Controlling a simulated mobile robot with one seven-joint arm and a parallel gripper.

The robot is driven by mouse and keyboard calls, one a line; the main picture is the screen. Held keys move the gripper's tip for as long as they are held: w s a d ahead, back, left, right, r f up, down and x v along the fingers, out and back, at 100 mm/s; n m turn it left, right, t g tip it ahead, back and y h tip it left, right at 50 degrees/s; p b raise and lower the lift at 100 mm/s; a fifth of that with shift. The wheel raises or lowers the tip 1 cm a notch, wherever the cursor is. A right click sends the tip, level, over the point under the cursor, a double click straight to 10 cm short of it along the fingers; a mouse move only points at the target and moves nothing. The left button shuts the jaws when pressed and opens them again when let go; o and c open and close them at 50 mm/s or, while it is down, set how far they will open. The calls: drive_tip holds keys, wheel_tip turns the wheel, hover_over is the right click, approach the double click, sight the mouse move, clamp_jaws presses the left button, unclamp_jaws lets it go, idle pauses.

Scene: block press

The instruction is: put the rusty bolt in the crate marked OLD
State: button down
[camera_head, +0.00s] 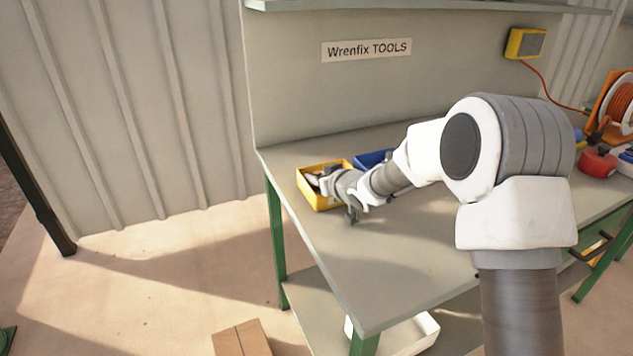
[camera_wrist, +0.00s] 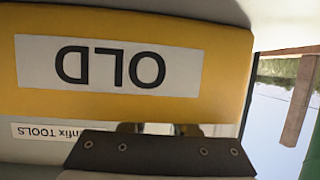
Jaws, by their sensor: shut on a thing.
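The yellow crate (camera_head: 322,203) stands at the left end of the bench. In the wrist view its yellow wall (camera_wrist: 225,75) fills most of the picture, with a white label reading OLD, upside down. My gripper (camera_head: 319,181) is at the crate's opening in the head view. A dark part of my gripper (camera_wrist: 160,155) with several screws shows at the bottom of the wrist view. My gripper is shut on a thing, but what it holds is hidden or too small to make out. I cannot pick out the rusty bolt in either view.
A blue crate (camera_head: 372,158) stands just behind and right of the yellow one, partly hidden by my arm. The bench top (camera_head: 365,258) in front is clear. Red items (camera_head: 598,163) and an orange cable reel (camera_head: 617,103) are at the right. A cardboard box (camera_head: 241,340) is on the floor.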

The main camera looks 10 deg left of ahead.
drive_tip(key=shift+f, duration=0.2)
drive_tip(key=c, duration=0.9)
unclamp_jaws()
drive_tip(key=shift+c, duration=0.2)
